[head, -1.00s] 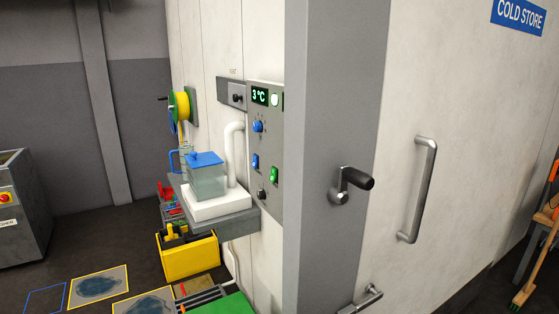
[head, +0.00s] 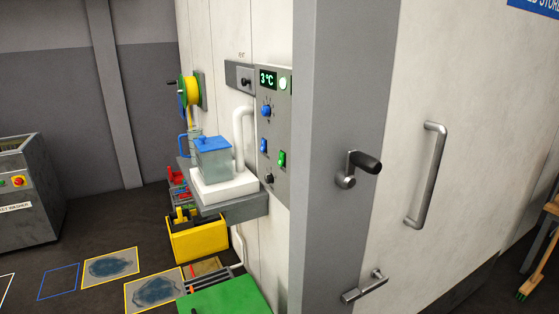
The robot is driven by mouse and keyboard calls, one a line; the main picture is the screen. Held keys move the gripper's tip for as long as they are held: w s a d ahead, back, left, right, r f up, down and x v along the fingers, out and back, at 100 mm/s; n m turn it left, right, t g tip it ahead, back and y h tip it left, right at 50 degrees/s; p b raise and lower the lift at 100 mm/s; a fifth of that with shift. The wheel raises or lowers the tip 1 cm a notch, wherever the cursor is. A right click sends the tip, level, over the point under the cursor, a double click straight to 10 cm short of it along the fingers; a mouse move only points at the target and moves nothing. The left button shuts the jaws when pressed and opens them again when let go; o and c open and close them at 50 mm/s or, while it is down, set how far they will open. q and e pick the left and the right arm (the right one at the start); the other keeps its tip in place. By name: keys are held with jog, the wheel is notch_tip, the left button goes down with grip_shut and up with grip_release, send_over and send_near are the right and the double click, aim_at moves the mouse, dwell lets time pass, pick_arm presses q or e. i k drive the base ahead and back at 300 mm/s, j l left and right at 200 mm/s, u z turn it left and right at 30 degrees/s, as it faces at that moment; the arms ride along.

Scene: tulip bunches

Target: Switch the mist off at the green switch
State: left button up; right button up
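The green switch (head: 281,158) is a small rocker on the grey control panel (head: 275,195), on the wall left of the cold store's grey door post. A blue switch (head: 263,145) sits to its left. A blue knob (head: 266,110) is above and a black knob (head: 268,179) below. The panel's display (head: 268,79) reads 3 °C, with a lit pale green lamp (head: 284,83) beside it. A clear tank with a blue lid (head: 213,145) and a white pipe (head: 239,135) stands next to the panel; I cannot see any mist. Neither gripper is in view.
A long door handle (head: 426,175) sticks out further right. A shelf (head: 235,208), yellow bin (head: 198,240) and green-topped item (head: 225,297) are below the panel. Floor at left has marked mats (head: 110,266).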

aim_at(281, 162)
jog(key=k, duration=0.4)
jog(key=k+z, duration=0.2)
jog(key=z, duration=1.15)
jog(key=i+j, duration=0.1)
jog(key=j, duration=0.65)
jog(key=i+j, duration=0.1)
jog(key=j, duration=1.35)
jog(key=i+j, duration=0.15)
jog(key=j, duration=0.55)
